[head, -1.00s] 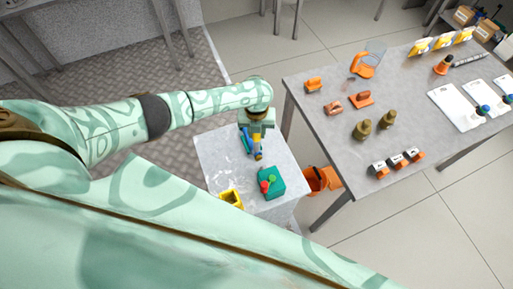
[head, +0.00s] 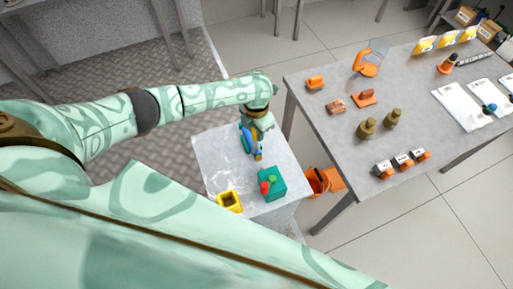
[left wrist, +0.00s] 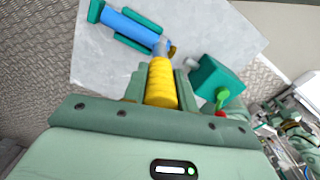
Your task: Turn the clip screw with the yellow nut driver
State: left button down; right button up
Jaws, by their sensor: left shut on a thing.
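My left gripper (head: 259,126) is shut on the yellow nut driver (left wrist: 161,82), holding it by its ribbed handle between the green fingers. The driver's grey shaft points away from the gripper, toward the end of a blue hose (left wrist: 128,28). A brassy piece, perhaps the clip (left wrist: 171,51), shows beside the shaft's tip. I cannot tell whether the tip touches the clip screw, which is too small to make out. The blue hose lies between dark green supports on the grey stand. In the head view the gripper partly hides the blue hose (head: 246,141). My right gripper is in neither view.
A green box with a red knob (head: 270,184) and a yellow open holder (head: 230,201) stand on the grey stand (head: 215,160). An orange bin (head: 318,181) is beside it. A larger table (head: 335,135) with several orange and brass parts stands to the right.

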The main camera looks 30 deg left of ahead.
pick_arm(q)
jog(key=shift+r, duration=0.15)
jog(key=shift+r+p, duration=0.55)
jog(key=shift+p, duration=0.15)
jog(key=n+p, duration=0.2)
jog(key=n, duration=0.2)
jog(key=n+p, duration=0.2)
jog(key=n, duration=0.1)
jog(key=n+p, duration=0.2)
jog(key=n, duration=0.2)
jog(key=shift+s+r+n, duration=0.1)
jog(key=shift+r+n, duration=0.15)
jog(key=shift+n, duration=0.05)
jog(key=n+p, duration=0.1)
jog(key=n, duration=0.2)
jog(key=shift+f, duration=0.45)
jog(key=shift+f+b, duration=0.65)
jog(key=shift+b, duration=0.15)
jog(key=shift+r, duration=0.1)
